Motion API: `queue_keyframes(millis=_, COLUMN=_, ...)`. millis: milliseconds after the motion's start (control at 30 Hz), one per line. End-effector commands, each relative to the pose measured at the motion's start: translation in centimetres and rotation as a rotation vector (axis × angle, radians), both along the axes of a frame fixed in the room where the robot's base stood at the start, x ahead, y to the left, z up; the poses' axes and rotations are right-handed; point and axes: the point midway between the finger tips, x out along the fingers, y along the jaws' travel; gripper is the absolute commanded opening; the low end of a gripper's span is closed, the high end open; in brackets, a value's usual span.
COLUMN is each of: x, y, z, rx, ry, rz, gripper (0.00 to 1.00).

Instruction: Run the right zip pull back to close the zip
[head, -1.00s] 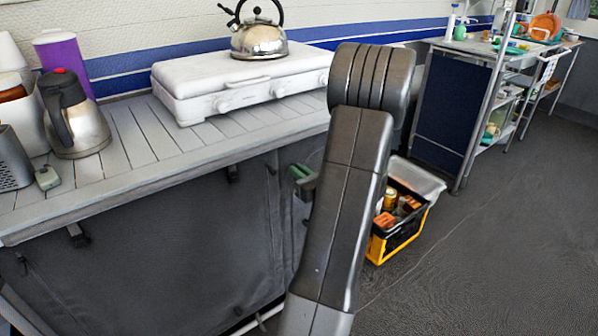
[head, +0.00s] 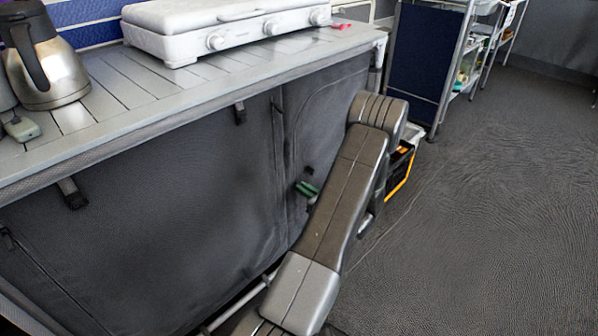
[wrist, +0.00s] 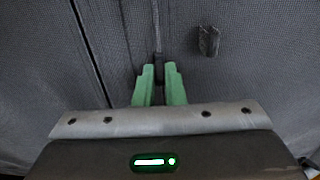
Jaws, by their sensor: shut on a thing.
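The grey cloth front (head: 190,200) of the kitchen unit hangs below the counter, with dark zip seams in it. My gripper (head: 307,188) has green fingers and is at the cloth's right panel, partly hidden by my arm. In the wrist view my gripper (wrist: 159,76) is shut on a small dark zip pull (wrist: 158,60), mostly hidden between the fingertips. A thin vertical line (wrist: 157,25) runs up the cloth from the fingertips. A second dark seam (wrist: 90,50) slants to the left of it.
A dark tab (wrist: 208,41) hangs on the cloth right of the fingers. The slatted counter (head: 130,105) above bears a white stove (head: 215,30) and a steel jug (head: 45,65). A black and yellow crate (head: 402,165) stands behind my arm. The floor (head: 490,210) at right is clear.

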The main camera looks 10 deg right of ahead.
Motion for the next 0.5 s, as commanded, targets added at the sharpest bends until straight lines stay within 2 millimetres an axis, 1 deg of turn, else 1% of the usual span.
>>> queue_keyframes(millis=33, x=-0.1, y=0.1, z=-2.1, rx=0.004, ry=0.006, rz=0.002, gripper=0.0)
queue_keyframes(millis=500, x=-0.2, y=0.2, z=-17.3, rx=0.003, ry=0.005, rz=0.002, gripper=0.0)
